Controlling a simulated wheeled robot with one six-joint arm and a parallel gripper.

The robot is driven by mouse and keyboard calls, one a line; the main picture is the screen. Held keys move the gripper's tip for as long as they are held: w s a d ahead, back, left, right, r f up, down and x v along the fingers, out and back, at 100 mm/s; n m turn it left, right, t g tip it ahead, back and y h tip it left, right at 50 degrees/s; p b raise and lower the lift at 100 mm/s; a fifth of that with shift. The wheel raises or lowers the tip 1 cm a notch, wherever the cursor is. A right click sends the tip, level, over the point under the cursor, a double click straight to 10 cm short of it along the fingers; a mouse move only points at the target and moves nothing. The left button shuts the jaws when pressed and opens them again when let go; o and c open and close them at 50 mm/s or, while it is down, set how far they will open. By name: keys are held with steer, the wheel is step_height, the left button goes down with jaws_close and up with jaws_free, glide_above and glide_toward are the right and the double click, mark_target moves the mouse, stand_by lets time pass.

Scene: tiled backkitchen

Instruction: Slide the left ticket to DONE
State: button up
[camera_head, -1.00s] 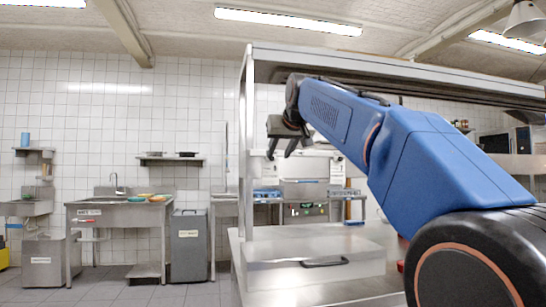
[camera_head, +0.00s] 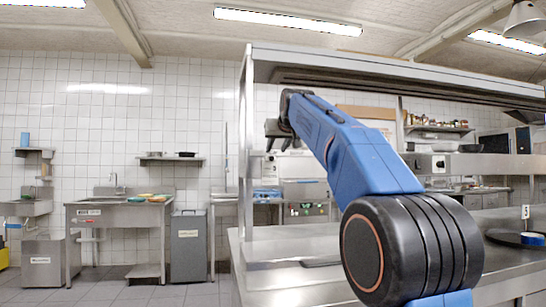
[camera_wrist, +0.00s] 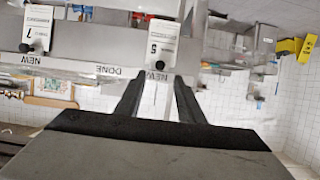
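In the wrist view, which is upside down, a white ticket (camera_wrist: 162,45) with a large number hangs above the rail label NEW, ahead of my fingertips. With the picture turned upright it is the left ticket. The DONE label (camera_wrist: 108,70) sits beside it, toward the picture's left. A second ticket (camera_wrist: 38,28), numbered 7, hangs farther left over another NEW label. My gripper (camera_wrist: 160,79) has its two fingers apart with the ticket lined up between them. Whether they touch it cannot be told. In the head view my gripper (camera_head: 274,136) is raised under the overhead shelf.
A steel overhead shelf (camera_head: 400,68) runs above my arm. The steel counter (camera_head: 285,250) below is mostly clear, with a dark round item (camera_head: 515,238) at the right. A sink table (camera_head: 115,215) and a grey bin (camera_head: 188,245) stand at the back left.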

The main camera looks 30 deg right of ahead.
mark_target(272, 157)
steer(key=x, duration=0.7)
steer(key=shift+w, duration=0.15)
jaws_close()
